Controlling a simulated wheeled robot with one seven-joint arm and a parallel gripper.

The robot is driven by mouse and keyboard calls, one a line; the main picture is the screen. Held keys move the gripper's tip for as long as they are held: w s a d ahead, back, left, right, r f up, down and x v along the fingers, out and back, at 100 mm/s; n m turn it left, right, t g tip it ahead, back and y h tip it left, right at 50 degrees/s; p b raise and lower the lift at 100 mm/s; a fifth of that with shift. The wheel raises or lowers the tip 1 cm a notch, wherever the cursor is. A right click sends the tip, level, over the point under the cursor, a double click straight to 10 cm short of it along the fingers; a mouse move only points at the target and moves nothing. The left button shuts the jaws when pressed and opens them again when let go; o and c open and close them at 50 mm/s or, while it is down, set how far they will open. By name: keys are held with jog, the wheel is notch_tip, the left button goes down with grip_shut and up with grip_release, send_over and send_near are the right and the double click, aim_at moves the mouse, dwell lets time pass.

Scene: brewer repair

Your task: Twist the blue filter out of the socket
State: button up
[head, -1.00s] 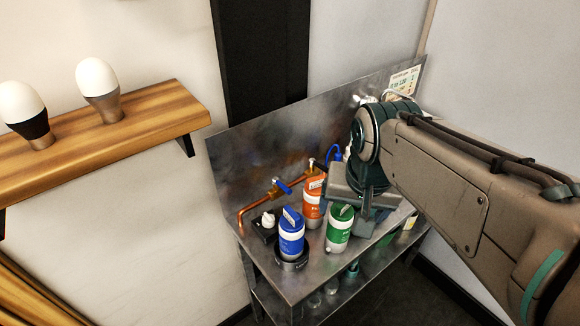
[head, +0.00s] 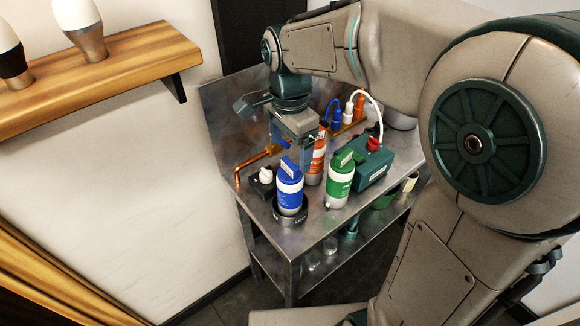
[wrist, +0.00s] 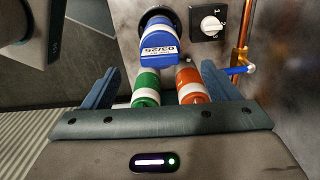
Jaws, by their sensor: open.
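The blue filter (head: 289,188) with a white label band stands upright in the black round socket (head: 291,216) near the bench's front left corner. In the wrist view the blue filter (wrist: 158,45) is at the top middle, beyond the fingertips, with the dark socket (wrist: 156,14) partly hidden behind it. My gripper (head: 298,150) points down above and behind the blue filter in the head view. In the wrist view my gripper (wrist: 160,72) is open with nothing held between its fingers.
An orange filter (head: 317,165) and a green filter (head: 340,182) stand close by. A white knob (head: 265,175) on a black box, a copper pipe (head: 252,160) and a green case (head: 375,170) are near. A wooden shelf (head: 120,70) is at left.

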aim_at(290, 175)
notch_tip(290, 175, down, 9)
jog(key=shift+f, duration=0.1)
jog(key=shift+c, duration=0.3)
jog(key=c, duration=1)
